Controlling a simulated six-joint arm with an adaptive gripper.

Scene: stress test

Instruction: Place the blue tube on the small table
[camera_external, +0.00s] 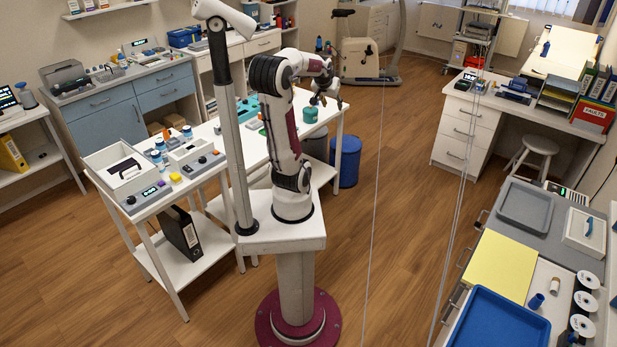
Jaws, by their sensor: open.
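A small blue tube (536,301) stands on the right-hand counter, beside the blue tray and a small beige cylinder. My gripper (327,102) is open at the end of my raised arm, above the far right end of the long white table (335,112). It is far from the blue tube and close to a teal jar (310,115) in the picture; I cannot tell the exact gap. A smaller white two-level table (152,222) with devices on it stands at the left. I cannot tell for sure which one is the small table. My arm hides part of the long table.
The right-hand counter holds a blue tray (497,322), a yellow sheet (499,264), a grey tray (525,206) and several white-topped spools (585,303). A blue bin (345,161) stands on the floor by the long table. Thin vertical cables (374,200) cross the view. The middle floor is clear.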

